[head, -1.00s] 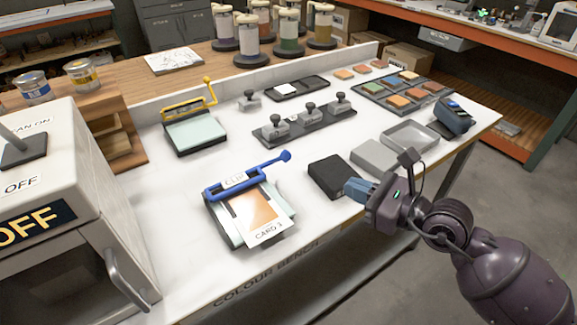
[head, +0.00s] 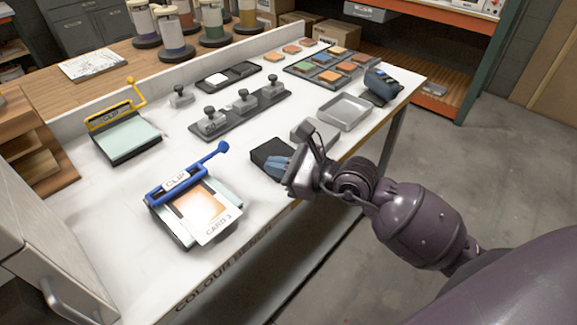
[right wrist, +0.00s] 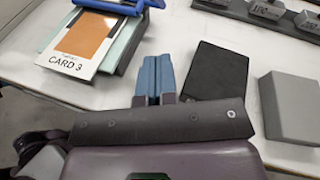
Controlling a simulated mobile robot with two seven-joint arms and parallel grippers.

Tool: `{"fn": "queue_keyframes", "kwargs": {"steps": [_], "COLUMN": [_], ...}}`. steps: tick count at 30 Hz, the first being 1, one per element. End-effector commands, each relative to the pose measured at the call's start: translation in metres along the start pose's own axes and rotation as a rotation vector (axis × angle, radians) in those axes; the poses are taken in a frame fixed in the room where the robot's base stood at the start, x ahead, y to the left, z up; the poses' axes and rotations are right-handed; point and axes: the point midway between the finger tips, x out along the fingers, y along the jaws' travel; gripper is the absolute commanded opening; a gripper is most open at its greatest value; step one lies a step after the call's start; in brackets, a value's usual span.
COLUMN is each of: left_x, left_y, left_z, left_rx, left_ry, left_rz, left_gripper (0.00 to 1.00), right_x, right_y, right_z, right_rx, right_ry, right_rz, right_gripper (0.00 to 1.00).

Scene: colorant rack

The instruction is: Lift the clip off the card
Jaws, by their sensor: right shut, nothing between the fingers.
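The blue clip (head: 174,182) has a bar labelled CLIP and a lever with a round knob at its right end. Its bar lies across the back edge of CARD 3 (head: 219,229), a white card with an orange patch, on a pale green pad. The clip also shows partly at the top of the right wrist view (right wrist: 118,5), with the card (right wrist: 85,42) below it. My right gripper (head: 275,166) has blue fingers, shut and empty, to the right of the clip and apart from it. The fingers also show in the right wrist view (right wrist: 154,75). My left gripper is out of view.
A black block (head: 258,153) lies close by the right gripper. A grey block (head: 318,130) and an empty grey tray (head: 345,112) are beyond it. A yellow clip (head: 110,119) on another pad stands at the left. Bench space between the two pads is clear.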

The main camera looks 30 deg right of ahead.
Motion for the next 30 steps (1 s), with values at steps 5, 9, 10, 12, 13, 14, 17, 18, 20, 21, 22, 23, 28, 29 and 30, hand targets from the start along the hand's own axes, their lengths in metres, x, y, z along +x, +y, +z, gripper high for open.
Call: {"fn": "queue_keyframes", "kwargs": {"steps": [5, 9, 10, 12, 13, 14, 17, 18, 20, 21, 22, 23, 28, 29, 30], "left_x": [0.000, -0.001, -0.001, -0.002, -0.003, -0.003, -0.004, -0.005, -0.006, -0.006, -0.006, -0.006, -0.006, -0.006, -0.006], "left_y": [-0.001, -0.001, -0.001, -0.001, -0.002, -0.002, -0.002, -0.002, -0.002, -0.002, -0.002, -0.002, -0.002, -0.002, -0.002], "left_z": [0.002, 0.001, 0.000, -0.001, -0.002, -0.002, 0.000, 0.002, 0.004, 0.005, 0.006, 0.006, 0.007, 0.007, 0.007], "left_rx": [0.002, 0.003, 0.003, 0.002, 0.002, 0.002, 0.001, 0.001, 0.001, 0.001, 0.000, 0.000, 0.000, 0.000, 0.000], "left_ry": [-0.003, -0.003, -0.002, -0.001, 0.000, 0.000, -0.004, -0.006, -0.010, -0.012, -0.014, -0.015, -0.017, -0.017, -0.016], "left_rz": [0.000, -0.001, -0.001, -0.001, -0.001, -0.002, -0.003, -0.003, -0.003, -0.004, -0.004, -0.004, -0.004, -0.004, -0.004], "left_gripper": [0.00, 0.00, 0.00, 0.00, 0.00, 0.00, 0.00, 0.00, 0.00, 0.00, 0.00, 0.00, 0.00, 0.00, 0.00], "right_x": [0.033, 0.053, 0.056, 0.062, 0.065, 0.067, 0.072, 0.073, 0.074, 0.075, 0.075, 0.075, 0.075, 0.075, 0.075], "right_y": [0.000, 0.000, 0.000, 0.000, 0.000, 0.000, 0.000, 0.000, 0.000, 0.000, 0.000, 0.000, 0.000, 0.000, 0.000], "right_z": [0.000, 0.007, 0.011, 0.017, 0.019, 0.022, 0.026, 0.027, 0.028, 0.028, 0.028, 0.028, 0.028, 0.028, 0.028], "right_rx": [0.002, -0.001, -0.001, -0.001, -0.002, -0.002, 0.001, 0.001, 0.001, 0.000, 0.000, 0.000, 0.001, 0.001, 0.001], "right_ry": [-0.002, -0.004, -0.004, -0.003, -0.003, -0.003, -0.001, -0.001, 0.000, 0.001, 0.001, 0.001, 0.001, 0.001, 0.001], "right_rz": [0.001, 0.000, 0.000, 0.000, 0.000, 0.000, 0.001, 0.001, 0.000, 0.000, 0.000, 0.000, 0.000, 0.000, 0.000], "right_gripper": [0.00, 0.00, 0.00, 0.00, 0.00, 0.00, 0.00, 0.00, 0.00, 0.00, 0.00, 0.00, 0.00, 0.00, 0.00]}}
